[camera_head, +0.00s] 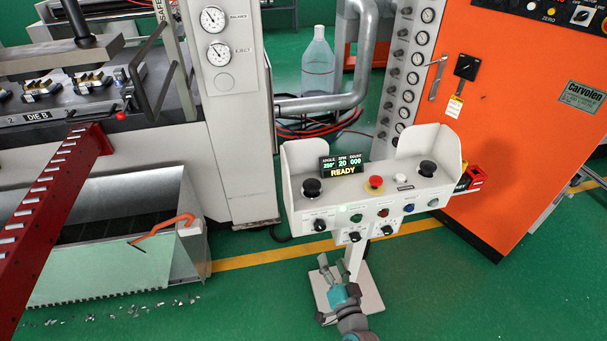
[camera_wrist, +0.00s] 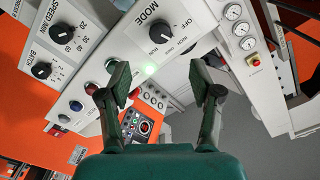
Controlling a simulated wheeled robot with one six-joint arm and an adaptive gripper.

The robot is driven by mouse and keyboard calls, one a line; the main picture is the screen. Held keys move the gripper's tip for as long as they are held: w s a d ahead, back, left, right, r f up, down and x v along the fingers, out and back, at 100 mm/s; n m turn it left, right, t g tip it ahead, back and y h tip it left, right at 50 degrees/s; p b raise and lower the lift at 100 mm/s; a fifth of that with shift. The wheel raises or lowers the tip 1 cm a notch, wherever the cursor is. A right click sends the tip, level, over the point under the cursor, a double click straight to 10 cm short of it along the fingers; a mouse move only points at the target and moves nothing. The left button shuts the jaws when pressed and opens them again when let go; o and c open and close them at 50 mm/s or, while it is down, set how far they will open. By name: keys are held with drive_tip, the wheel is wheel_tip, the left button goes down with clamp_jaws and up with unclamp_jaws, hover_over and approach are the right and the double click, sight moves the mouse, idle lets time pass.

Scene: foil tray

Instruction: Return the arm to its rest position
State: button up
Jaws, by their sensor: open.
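My gripper (camera_head: 329,272) is low in front of the control stand in the head view, close to the pedestal's foot in the picture. In the wrist view my gripper (camera_wrist: 161,94) has its two fingers spread wide with nothing between them. Beyond the fingers in that view is the slanted face of the white control console (camera_wrist: 135,55), with a black MODE knob (camera_wrist: 160,32) and a lit green lamp (camera_wrist: 149,69). The fingers appear apart from the console. My arm is extended in from the bottom edge of the head view.
The console (camera_head: 375,195) has a display (camera_head: 342,165) reading READY and a red button (camera_head: 376,182). An orange cabinet (camera_head: 535,125) stands at right. At left are a press with a die, a red rail (camera_head: 45,215) and a scrap bin (camera_head: 110,275). Green floor is clear at lower right.

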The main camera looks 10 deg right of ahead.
drive_tip(key=s+n+g, duration=0.2)
drive_tip(key=s+n, duration=0.2)
drive_tip(key=s, duration=2)
drive_tip(key=s+r+n, duration=0.2)
drive_tip(key=s+r, duration=0.3)
drive_tip(key=s, duration=0.4)
drive_tip(key=s+r+n+g, duration=0.1)
drive_tip(key=s+r+n, duration=0.1)
drive_tip(key=s+r, duration=0.4)
drive_tip(key=s, duration=0.2)
drive_tip(key=shift+s, duration=0.35)
